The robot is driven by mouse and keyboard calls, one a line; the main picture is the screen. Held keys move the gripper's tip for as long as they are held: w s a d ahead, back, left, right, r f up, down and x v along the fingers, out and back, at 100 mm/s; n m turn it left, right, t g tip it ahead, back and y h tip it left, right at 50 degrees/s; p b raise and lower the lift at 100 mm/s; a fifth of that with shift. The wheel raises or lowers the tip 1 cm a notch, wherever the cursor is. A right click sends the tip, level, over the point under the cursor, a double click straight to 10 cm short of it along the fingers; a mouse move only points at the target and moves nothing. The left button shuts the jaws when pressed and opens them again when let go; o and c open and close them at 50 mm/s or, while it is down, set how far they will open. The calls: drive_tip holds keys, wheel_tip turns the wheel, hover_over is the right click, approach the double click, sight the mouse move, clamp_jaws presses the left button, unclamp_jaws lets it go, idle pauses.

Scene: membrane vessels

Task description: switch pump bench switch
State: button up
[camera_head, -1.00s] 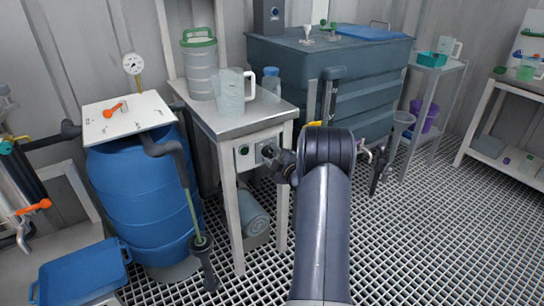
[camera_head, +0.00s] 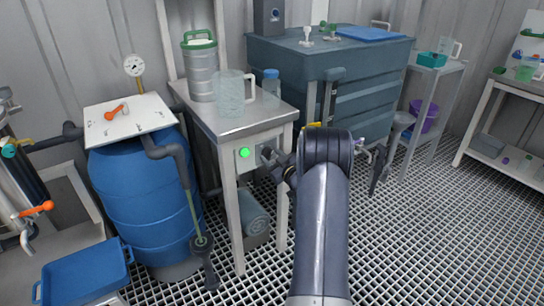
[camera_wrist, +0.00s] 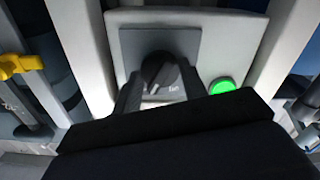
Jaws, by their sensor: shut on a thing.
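The pump bench switch (camera_wrist: 157,72) is a dark round knob on a grey plate, set on a pale panel on the bench front. In the wrist view my gripper (camera_wrist: 157,88) has one finger on each side of the knob and is shut on it. The knob's pale mark points down and slightly left. A round green lamp (camera_wrist: 222,86) beside the knob is lit; in the head view it glows (camera_head: 244,153) on the panel. In the head view my arm partly hides the switch.
The bench (camera_head: 232,122) carries a clear jug (camera_head: 229,95), a green-rimmed steel container (camera_head: 199,68) and a blue-capped bottle (camera_head: 271,84). A blue barrel (camera_head: 150,205) stands left. A large grey tank (camera_head: 355,65) stands behind. The grated floor at right is clear.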

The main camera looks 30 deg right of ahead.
drive_tip(key=shift+f+m, duration=0.1)
drive_tip(key=shift+m, duration=0.3)
drive_tip(key=o, duration=1)
drive_tip(key=shift+c, duration=0.2)
drive_tip(key=s+p, duration=0.1)
drive_tip(key=s, duration=1)
drive_tip(key=shift+w, duration=0.2)
drive_tip(key=w+b, duration=0.1)
drive_tip(key=w, duration=0.9)
drive_tip(key=shift+w, duration=0.35)
drive_tip(key=shift+s, duration=0.15)
